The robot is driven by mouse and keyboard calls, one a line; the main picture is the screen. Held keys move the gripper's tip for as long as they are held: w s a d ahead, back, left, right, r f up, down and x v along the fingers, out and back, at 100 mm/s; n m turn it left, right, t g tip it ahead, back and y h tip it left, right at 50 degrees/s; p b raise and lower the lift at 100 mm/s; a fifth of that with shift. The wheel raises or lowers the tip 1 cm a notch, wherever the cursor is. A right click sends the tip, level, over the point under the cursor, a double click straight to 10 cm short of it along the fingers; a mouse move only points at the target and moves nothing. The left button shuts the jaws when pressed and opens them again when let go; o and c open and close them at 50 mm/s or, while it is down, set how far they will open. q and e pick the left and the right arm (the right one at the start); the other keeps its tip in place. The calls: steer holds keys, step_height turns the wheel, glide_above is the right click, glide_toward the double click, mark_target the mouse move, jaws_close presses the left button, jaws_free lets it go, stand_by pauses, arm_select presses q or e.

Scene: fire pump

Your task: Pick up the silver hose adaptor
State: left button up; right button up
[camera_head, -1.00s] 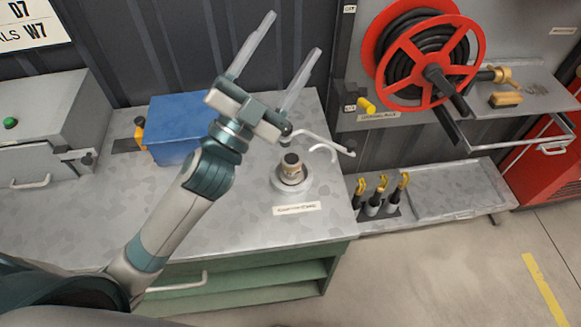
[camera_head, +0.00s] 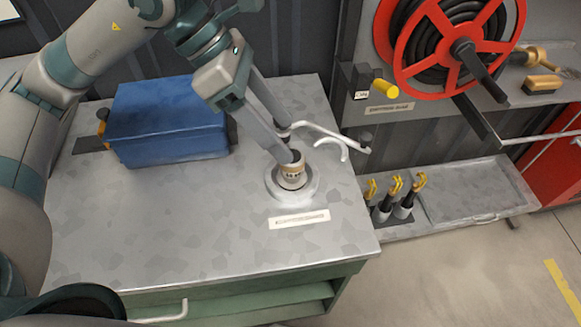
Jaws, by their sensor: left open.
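The silver hose adaptor (camera_head: 292,177) is a short, upright cylinder with a tan band. It stands on a round grey base (camera_head: 275,189) on the metal workbench top (camera_head: 190,220), behind a white label. My left gripper (camera_head: 288,144) reaches down from the upper left with its two long grey fingers apart and empty. One fingertip overlaps the adaptor's top in the picture and hides part of it; the other is just behind it. I cannot tell whether either touches. My right gripper is out of view.
A white bent handle (camera_head: 335,141) sticks out close behind and right of the adaptor. A blue box (camera_head: 165,120) stands on the bench to the left. A red hose reel (camera_head: 405,60) is at upper right. The bench front is clear.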

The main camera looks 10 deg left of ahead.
mark_target(292, 168)
arm_select(q)
steer(key=w+a+t+y, duration=0.1)
steer(key=w+a+y, duration=0.1)
steer(key=a, duration=0.3)
steer(key=shift+w+a+f+n+t, duration=0.3)
steer(key=shift+w+f, duration=0.1)
steer(key=shift+w, duration=0.35)
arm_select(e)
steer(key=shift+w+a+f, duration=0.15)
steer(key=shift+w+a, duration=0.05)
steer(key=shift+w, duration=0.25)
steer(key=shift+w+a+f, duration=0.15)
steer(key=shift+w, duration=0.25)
arm_select(q)
steer(key=shift+f, duration=0.1)
